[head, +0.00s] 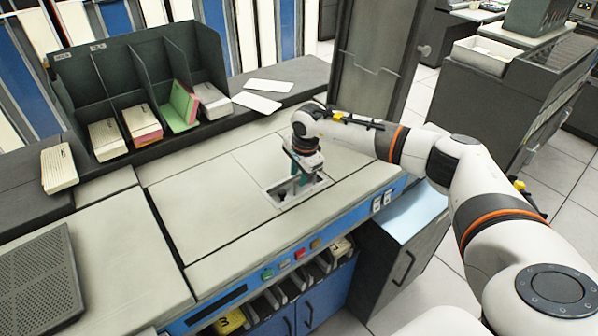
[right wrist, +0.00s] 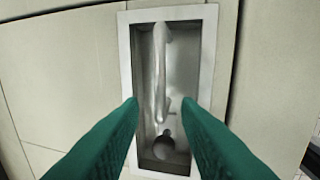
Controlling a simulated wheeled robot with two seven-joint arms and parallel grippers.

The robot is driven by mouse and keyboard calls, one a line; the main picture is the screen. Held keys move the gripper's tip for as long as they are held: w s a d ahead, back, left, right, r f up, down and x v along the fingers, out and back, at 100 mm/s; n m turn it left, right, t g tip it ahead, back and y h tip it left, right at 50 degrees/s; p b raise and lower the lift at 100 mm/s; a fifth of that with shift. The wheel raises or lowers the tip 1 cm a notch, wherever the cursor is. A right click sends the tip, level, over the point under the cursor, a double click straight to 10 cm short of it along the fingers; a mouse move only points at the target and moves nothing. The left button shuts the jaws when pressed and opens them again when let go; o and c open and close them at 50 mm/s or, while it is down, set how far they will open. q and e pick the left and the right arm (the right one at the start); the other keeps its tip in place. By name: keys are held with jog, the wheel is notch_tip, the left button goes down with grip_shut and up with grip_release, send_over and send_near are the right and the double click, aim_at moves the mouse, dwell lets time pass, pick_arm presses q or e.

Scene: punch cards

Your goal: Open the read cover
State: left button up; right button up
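A light-framed rectangular opening (head: 272,196) is set in the top of the grey card machine. In the right wrist view, the opening (right wrist: 125,60) shows a dark recess with a long shiny metal part (right wrist: 160,70) and a dark round part (right wrist: 164,146) near its lower end. I cannot tell whether a clear read cover lies over it. My right gripper (head: 297,176) is above the opening, pointing down. Its green fingertips (right wrist: 161,102) are apart on either side of the metal part, with nothing visibly held. The exact height is unclear. My left gripper is not in view.
A dark card rack (head: 120,70) with several card stacks stands behind the machine. Loose white cards (head: 257,102) lie on the back ledge. Coloured buttons (head: 284,264) line the front panel. A dark upright panel (head: 372,60) stands behind my right arm. The flat top left of the opening is clear.

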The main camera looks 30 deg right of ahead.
jog(key=shift+c, duration=0.3)
grip_shut()
